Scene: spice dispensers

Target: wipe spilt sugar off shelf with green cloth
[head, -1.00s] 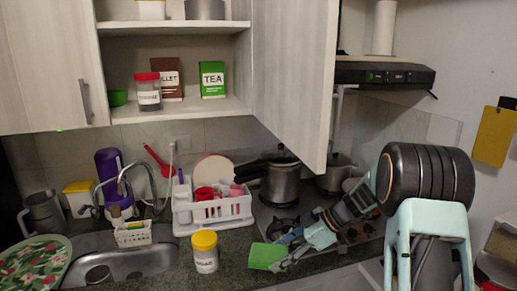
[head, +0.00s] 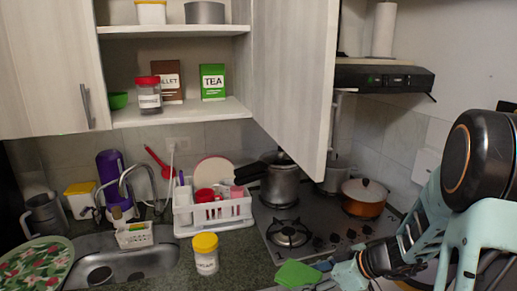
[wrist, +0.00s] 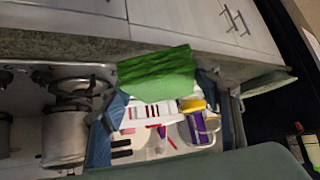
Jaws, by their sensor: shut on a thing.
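My gripper (head: 328,267) is shut on the green cloth (head: 297,274), low in front of the counter by the hob in the head view. In the wrist view the cloth (wrist: 157,75) hangs between the blue-grey fingers. The shelf (head: 205,108) is the lower board of the open cupboard, up and to the left of my gripper. On it stand a red-lidded jar (head: 148,97), a brown box (head: 172,88), a green tea box (head: 213,82) and a green bowl (head: 118,100). I cannot make out any spilt sugar on the board.
The open cupboard door (head: 290,75) juts out right of the shelf. Below stand a white dish rack (head: 215,212), a yellow-lidded jar (head: 206,260), a steel pressure cooker (head: 281,184) and an orange pot (head: 364,203). The shelf's front right is clear.

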